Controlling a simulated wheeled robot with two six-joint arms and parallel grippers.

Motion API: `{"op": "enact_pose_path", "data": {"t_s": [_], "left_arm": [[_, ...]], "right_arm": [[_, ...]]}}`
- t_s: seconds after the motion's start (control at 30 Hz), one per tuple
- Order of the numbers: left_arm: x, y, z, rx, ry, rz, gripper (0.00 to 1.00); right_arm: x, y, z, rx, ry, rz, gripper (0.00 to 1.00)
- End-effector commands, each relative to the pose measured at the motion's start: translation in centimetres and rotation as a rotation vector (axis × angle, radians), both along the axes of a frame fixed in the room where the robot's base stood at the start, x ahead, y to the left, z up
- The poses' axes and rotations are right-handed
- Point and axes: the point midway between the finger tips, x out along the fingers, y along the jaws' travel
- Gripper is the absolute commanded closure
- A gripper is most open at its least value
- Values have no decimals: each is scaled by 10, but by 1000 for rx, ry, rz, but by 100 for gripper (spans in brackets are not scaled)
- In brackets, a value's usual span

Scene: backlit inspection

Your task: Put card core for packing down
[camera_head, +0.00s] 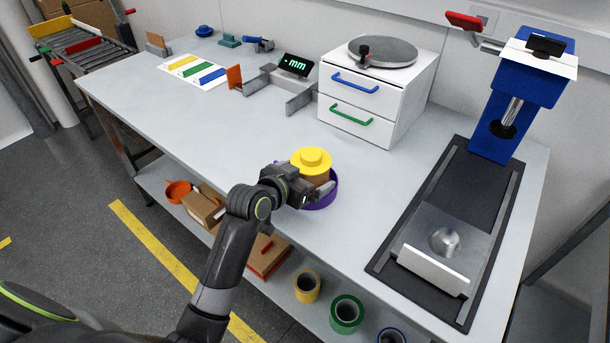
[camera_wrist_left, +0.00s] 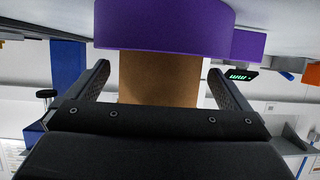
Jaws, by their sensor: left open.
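The card core (camera_head: 317,181) is a brown upright cylinder with a stepped yellow cap (camera_head: 311,159) on top and a purple round base (camera_head: 325,197) under it, on the grey bench (camera_head: 240,125). In the left wrist view, which is upside down, the brown core (camera_wrist_left: 160,78) stands between my spread fingers, with the purple base (camera_wrist_left: 165,25) above it in the picture. My left gripper (camera_head: 312,183) is open around the core; contact cannot be told. A second purple piece (camera_wrist_left: 248,45) shows behind the base. My right gripper is not in view.
A white drawer unit (camera_head: 367,97) and an mm display (camera_head: 296,65) stand behind the core. A black-based press with a blue column (camera_head: 500,125) stands to the right. Bench left of the core is clear.

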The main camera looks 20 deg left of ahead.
Motion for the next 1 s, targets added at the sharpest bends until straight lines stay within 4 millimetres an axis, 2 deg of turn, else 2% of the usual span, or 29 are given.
{"op": "enact_pose_path", "data": {"t_s": [0.13, 0.27, 0.7, 1.0], "left_arm": [[-1, 0, 4, 1, -1, 0, 0], [-12, 4, 8, 0, -2, 1, 0], [-82, 26, 38, 4, -1, -1, 0], [-104, 33, 49, 0, 0, -1, 0]], "right_arm": [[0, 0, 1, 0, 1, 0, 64], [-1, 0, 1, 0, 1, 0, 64], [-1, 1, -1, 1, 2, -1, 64], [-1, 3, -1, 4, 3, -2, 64]]}}
